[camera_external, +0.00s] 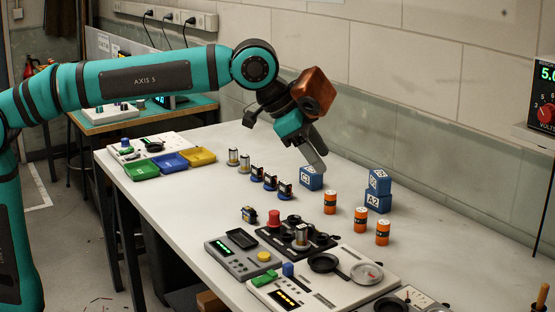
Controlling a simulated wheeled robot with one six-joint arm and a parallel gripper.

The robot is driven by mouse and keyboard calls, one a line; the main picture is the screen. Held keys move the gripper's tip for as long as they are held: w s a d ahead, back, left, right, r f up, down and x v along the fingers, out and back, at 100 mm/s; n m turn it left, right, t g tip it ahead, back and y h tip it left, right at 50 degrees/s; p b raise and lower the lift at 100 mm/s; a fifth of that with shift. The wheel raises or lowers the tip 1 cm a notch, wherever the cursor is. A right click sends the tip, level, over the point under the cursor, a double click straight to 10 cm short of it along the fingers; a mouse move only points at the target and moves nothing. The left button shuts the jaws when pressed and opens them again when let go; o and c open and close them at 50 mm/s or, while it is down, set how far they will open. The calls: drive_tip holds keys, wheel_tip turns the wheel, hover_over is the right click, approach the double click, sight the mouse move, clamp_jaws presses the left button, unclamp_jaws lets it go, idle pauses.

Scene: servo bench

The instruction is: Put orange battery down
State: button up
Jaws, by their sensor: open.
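Three orange batteries with dark bands stand upright on the white bench (215,220): one nearest my gripper (330,202), one in the middle (361,219) and one at the front right (382,232). My gripper (317,160) is open, and I see no battery in it. It is up and to the left of the batteries, with its visible finger pointing down just above or behind a blue cube (311,179). I cannot tell whether the finger touches the cube. The other finger is not clearly visible.
Small servos (270,181) and metal cylinders (233,157) stand to the left. Green, blue and yellow trays (170,161) lie farther left. A dark fixture (284,242) and test devices (243,255) fill the front.

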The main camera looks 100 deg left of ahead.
drive_tip(key=s+d+f+t, duration=0.1)
drive_tip(key=s+d+t, duration=0.2)
drive_tip(key=s, duration=0.9)
drive_tip(key=s+d+f+t+h, duration=0.1)
drive_tip(key=s+d+t, duration=0.3)
drive_tip(key=s+d, duration=0.4)
drive_tip(key=s+d+f+t, duration=0.1)
drive_tip(key=s+d+t, duration=0.2)
drive_tip(key=s, duration=1.2)
drive_tip(key=shift+s+d+f+t+h, duration=0.3)
drive_tip(key=shift+s+d+t, duration=0.1)
drive_tip(key=shift+d, duration=0.8)
